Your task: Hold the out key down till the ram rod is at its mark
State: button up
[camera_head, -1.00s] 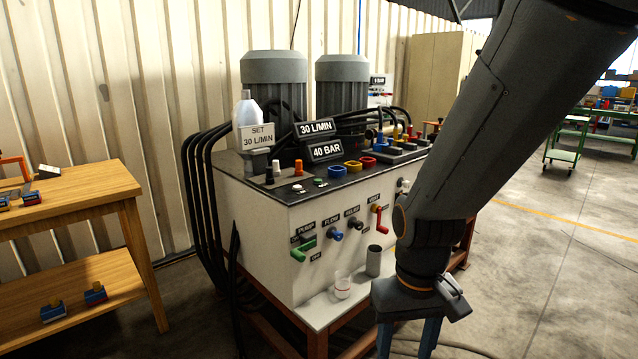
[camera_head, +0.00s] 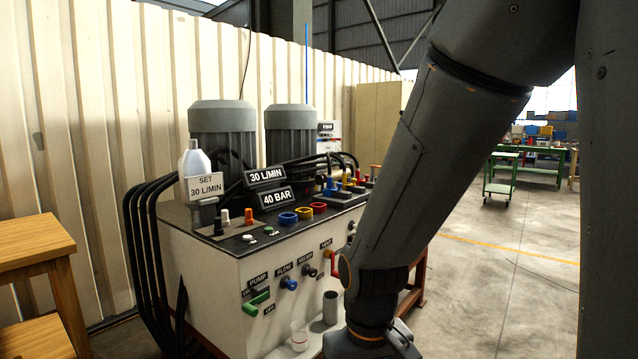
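I cannot make out the out key or the ram rod with its mark in this view. A white hydraulic power unit (camera_head: 215,285) stands at left centre. Its signs read 30 L/MIN (camera_head: 265,175) and 40 BAR (camera_head: 276,198). A green handle (camera_head: 256,304) sits by the PUMP label, and a blue knob (camera_head: 289,284) by FLOW. A red handle (camera_head: 334,265) by VENT is partly behind my arm. My gripper (camera_head: 368,345) shows only its upper body at the bottom edge, in front of the unit. Its fingers are out of frame.
A wooden bench (camera_head: 40,243) stands at the left edge. Black hoses (camera_head: 140,250) bend down the unit's left side. A clear cup (camera_head: 299,338) and a grey cylinder (camera_head: 330,308) stand on its front ledge. Open concrete floor (camera_head: 500,280) lies right, with a green trolley (camera_head: 501,175) farther back.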

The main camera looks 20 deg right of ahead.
grip_shut()
dwell(1.8)
